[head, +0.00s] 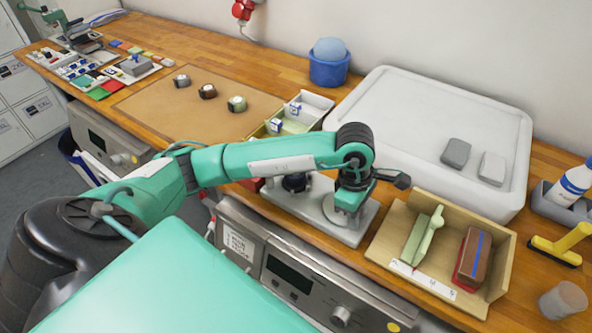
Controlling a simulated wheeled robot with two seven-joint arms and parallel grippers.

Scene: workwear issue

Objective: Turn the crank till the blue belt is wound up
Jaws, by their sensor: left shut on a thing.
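A grey metal base plate (362,222) with a dark round part (297,183) stands at the front of the bench in the head view. I take it to be the winder. My left arm reaches over it from the left, and my left gripper (344,213) points down at the right part of the plate. It is shut on a small part there, likely the crank handle, which my wrist and fingers mostly hide. I cannot make out the blue belt on the winder. My right gripper is not in view.
A wooden tray (408,281) with a green brush-like tool (424,238) and a brown block (473,258) sits close on the right. Rolled belts (208,91) lie on a brown mat (160,106) at the left.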

